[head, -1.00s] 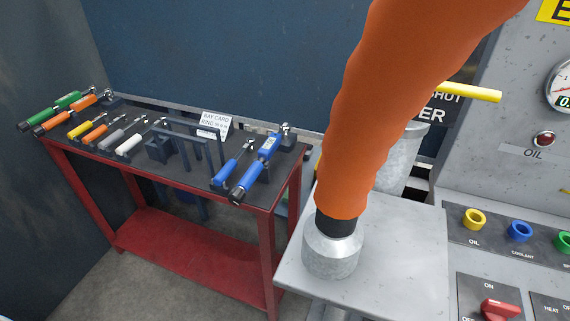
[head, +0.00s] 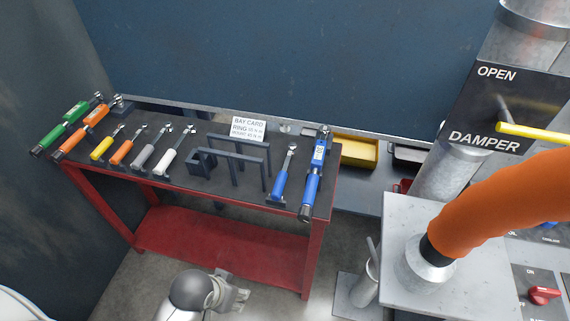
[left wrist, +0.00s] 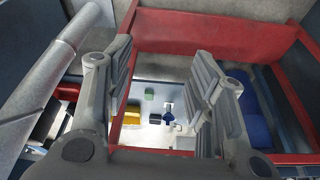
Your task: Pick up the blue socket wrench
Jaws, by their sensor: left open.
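Two blue-handled wrenches lie near the right end of the red-framed tool table in the head view. The smaller blue socket wrench (head: 281,182) has a plain handle and a silver ratchet head. A longer, thicker blue wrench (head: 312,182) with a small display lies just to its right. My left gripper (head: 240,296) is low in front of the table, well short of both wrenches and empty. In the left wrist view its two fingers (left wrist: 165,95) stand wide apart, with red table frame behind them. I cannot make out the blue wrenches there. My right gripper is not in view.
Green, orange, yellow, grey and white-handled tools lie along the table's left (head: 110,148). A dark rack (head: 238,157) and a white card (head: 248,129) stand beside the blue wrenches. A grey stand with an orange hose (head: 500,205) is at right. Floor before the table is open.

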